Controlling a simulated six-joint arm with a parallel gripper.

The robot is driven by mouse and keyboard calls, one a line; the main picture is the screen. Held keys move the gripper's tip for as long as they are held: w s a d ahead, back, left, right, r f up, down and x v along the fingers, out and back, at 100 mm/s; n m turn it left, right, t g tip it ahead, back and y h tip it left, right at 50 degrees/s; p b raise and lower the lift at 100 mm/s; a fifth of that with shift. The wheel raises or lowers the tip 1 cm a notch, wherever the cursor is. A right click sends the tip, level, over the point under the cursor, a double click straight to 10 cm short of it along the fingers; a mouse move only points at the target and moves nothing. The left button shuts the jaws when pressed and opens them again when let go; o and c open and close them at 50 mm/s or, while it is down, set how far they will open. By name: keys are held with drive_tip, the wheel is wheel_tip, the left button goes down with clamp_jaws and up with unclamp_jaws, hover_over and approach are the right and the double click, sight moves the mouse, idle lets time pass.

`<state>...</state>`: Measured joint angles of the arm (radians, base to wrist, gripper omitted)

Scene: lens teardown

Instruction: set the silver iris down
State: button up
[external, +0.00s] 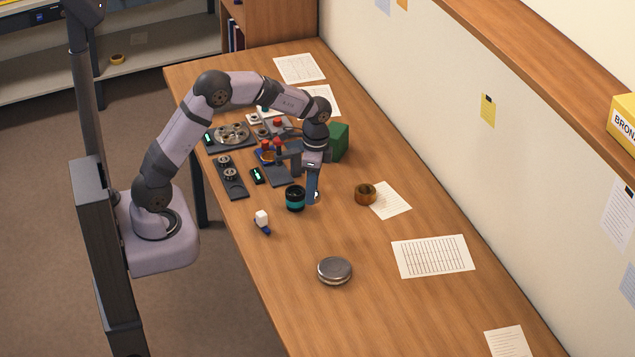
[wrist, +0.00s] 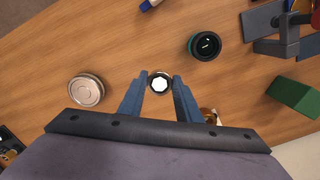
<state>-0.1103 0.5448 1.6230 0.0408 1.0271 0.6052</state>
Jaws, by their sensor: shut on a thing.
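The silver iris (wrist: 160,83) is a small ring with a dark rim and a bright, many-sided centre. It sits between the fingertips of my gripper (wrist: 158,88) in the wrist view. My gripper (external: 314,194) is shut on it and points down over the table in the external view, just right of the teal-banded black lens barrel. There only a small bright bit of the iris shows at the fingertips. I cannot tell whether it touches the table.
The lens barrel (external: 295,198) stands close by. A brass ring (external: 365,194) lies to the right, a round silver tin (external: 334,270) nearer the camera. A blue item with a white top (external: 262,219), a green block (external: 339,142) and dark trays (external: 231,177) are around. The table's near part is mostly clear.

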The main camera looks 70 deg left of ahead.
sight(306, 229)
drive_tip(key=shift+s+n, duration=0.6)
drive_tip(key=shift+n, duration=0.4)
drive_tip(key=shift+s+n, duration=0.15)
drive_tip(key=shift+n, duration=0.35)
drive_tip(key=shift+f+p, duration=1.1)
drive_tip(key=shift+f, duration=3.85)
drive_tip(key=shift+f, duration=0.2)
drive_tip(key=o, duration=1.2)
drive_tip(key=shift+c, duration=0.2)
